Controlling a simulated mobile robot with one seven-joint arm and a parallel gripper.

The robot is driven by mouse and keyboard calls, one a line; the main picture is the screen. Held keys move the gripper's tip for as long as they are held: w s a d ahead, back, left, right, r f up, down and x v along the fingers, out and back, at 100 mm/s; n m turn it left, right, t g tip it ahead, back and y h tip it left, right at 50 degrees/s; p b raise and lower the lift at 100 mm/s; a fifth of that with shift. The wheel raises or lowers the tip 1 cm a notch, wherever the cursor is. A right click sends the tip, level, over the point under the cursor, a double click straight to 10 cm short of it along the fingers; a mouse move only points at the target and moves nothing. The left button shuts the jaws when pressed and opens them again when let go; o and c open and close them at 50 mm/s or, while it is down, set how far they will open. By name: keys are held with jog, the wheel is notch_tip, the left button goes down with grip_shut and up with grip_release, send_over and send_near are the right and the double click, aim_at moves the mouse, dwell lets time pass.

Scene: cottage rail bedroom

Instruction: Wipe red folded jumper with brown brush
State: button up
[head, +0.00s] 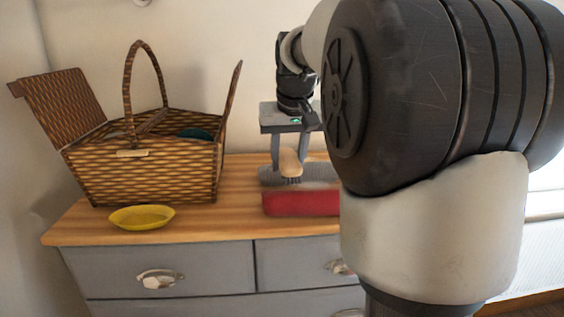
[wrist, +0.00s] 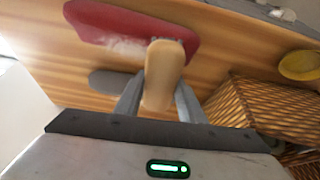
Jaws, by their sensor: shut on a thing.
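My gripper (head: 290,150) is shut on the brown brush (head: 291,163), which has a rounded tan body and short dark bristles pointing down. The brush (wrist: 163,75) also shows between the fingers in the wrist view. The red folded jumper (head: 300,204) lies on the wooden dresser top, its right end hidden by my arm. In the wrist view the jumper (wrist: 120,22) has a whitish patch near the brush. The brush end overlaps the jumper's edge there; I cannot tell whether the bristles touch it.
A grey flat item (head: 268,177) lies behind the jumper, partly hidden. An open wicker basket (head: 140,174) with a tall handle stands at the left. A yellow bowl (head: 142,217) sits before it near the front edge. The dresser top (head: 225,222) between bowl and jumper is clear.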

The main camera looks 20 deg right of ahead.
aim_at(287, 154)
notch_tip(287, 154, up, 2)
jog(key=shift+w+a+r+p, duration=0.1)
jog(key=shift+a+p, duration=0.05)
jog(key=shift+p, duration=0.45)
jog(key=shift+r+p, duration=0.65)
jog(key=shift+r, duration=0.6)
